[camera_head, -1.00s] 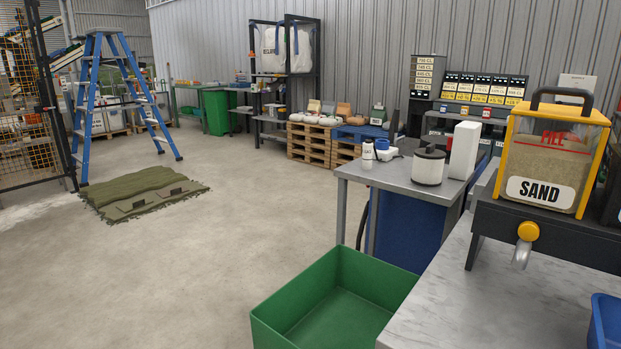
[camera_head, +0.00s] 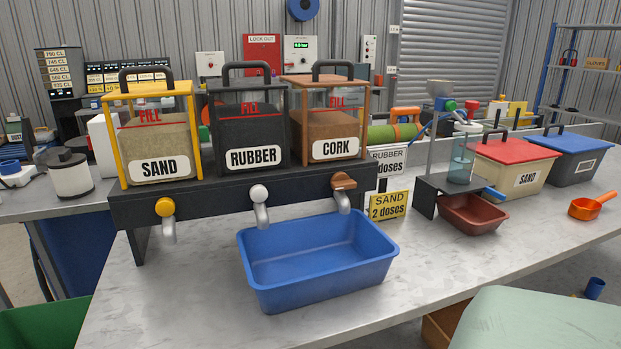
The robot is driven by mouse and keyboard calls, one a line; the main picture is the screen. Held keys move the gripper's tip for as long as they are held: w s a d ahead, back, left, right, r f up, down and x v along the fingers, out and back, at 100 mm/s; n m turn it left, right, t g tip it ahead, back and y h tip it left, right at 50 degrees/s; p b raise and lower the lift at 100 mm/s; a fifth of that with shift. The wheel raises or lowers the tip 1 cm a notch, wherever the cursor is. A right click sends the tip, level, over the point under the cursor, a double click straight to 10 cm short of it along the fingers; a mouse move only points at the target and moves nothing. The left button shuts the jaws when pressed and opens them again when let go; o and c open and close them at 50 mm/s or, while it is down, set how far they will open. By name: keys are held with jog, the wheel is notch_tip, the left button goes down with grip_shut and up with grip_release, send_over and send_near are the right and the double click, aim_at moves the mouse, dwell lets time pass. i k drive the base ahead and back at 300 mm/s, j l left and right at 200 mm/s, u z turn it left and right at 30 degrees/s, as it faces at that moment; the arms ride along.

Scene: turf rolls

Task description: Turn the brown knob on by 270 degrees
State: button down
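The brown knob (camera_head: 344,181) is on the front of the dark dispenser stand, below the cork hopper (camera_head: 331,124). It has a lever-like shape, and a grey spout (camera_head: 341,202) hangs beneath it. A yellow knob (camera_head: 165,207) is under the sand hopper (camera_head: 154,139), and a pale grey knob (camera_head: 258,193) is under the rubber hopper (camera_head: 248,127). A blue tub (camera_head: 318,276) stands on the bench below the rubber and cork spouts and looks empty. My gripper is not in view.
A stand with a clear vessel (camera_head: 464,152) and a reddish-brown tray (camera_head: 474,214) is right of the dispenser. A yellow "SAND 2 doses" card (camera_head: 388,205) stands between. Lidded bins and an orange scoop (camera_head: 590,208) sit further right. Bare bench top (camera_head: 430,262) lies right of the tub.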

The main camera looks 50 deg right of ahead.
aim_at(340, 181)
jog(key=z, duration=1.15)
